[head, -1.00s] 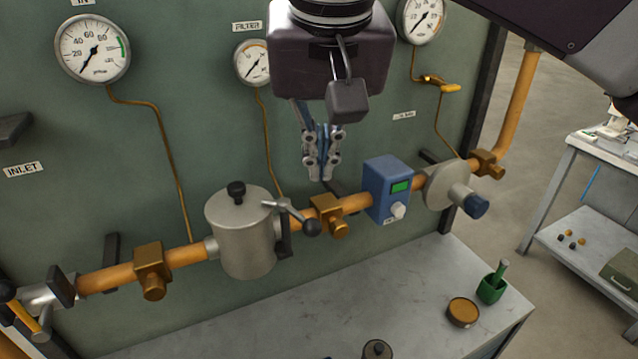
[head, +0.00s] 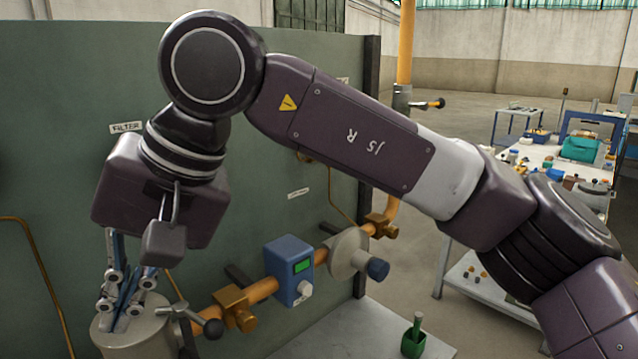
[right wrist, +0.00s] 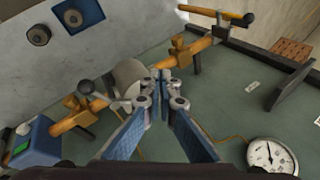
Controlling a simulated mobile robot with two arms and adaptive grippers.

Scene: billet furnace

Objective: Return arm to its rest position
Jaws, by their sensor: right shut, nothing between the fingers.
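My right gripper (head: 128,300) hangs from my right arm at the left of the head view, in front of the grey filter canister (head: 135,335) and the green panel. Its fingers are together with nothing between them. The right wrist view shows the same closed fingertips (right wrist: 163,80) over the canister (right wrist: 130,75) and the orange pipe. In the head view the fingers overlap the canister's top; whether they touch it I cannot tell. My left gripper is not in view.
The panel pipe carries a blue box with a green display (head: 290,270) and a round grey fitting with a blue knob (head: 348,255). A cluttered table (head: 545,155) stands at the right, with open floor between.

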